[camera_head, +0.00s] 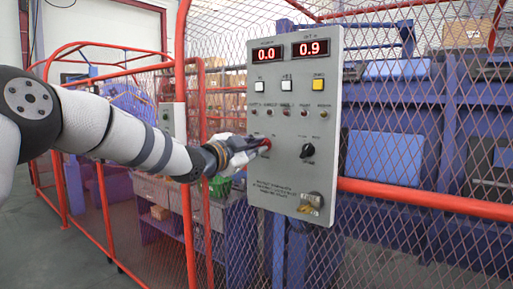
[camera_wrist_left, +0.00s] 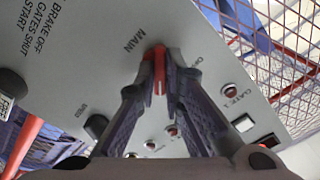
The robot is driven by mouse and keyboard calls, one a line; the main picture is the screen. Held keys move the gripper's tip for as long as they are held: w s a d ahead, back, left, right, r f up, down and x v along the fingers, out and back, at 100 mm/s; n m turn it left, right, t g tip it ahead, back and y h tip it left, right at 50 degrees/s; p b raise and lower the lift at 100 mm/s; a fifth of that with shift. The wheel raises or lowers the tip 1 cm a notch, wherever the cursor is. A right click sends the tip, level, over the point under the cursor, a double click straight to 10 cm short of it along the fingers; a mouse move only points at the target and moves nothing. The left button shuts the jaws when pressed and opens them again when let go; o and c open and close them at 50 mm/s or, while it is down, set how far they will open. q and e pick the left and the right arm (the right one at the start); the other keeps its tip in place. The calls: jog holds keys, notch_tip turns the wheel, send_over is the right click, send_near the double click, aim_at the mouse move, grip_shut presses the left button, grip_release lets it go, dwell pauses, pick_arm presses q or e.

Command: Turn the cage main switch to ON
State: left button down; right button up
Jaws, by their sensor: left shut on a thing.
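The grey control panel (camera_head: 292,120) stands upright on the red cage frame. The main switch is a red knob (camera_head: 265,143) low on its left side. In the left wrist view the red knob (camera_wrist_left: 155,53) sits beside the printed word MAIN. My left gripper (camera_head: 256,147) reaches the panel from the left. Its two fingers (camera_wrist_left: 158,72) are closed on the knob from either side and partly hide it. A small label by the knob is too blurred to read surely, and I cannot tell the switch's exact position. My right gripper is not in view.
A black knob (camera_head: 307,150) is right of the switch, with a yellow-tagged control (camera_head: 310,203) below. Lamps and buttons (camera_head: 286,86) sit above, under two red displays (camera_head: 288,51) reading 0.0 and 0.9. Mesh fencing and red rails (camera_head: 425,198) surround the panel.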

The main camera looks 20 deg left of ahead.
pick_arm(q)
jog(key=c, duration=1.7)
grip_release()
jog(key=v, duration=1.2)
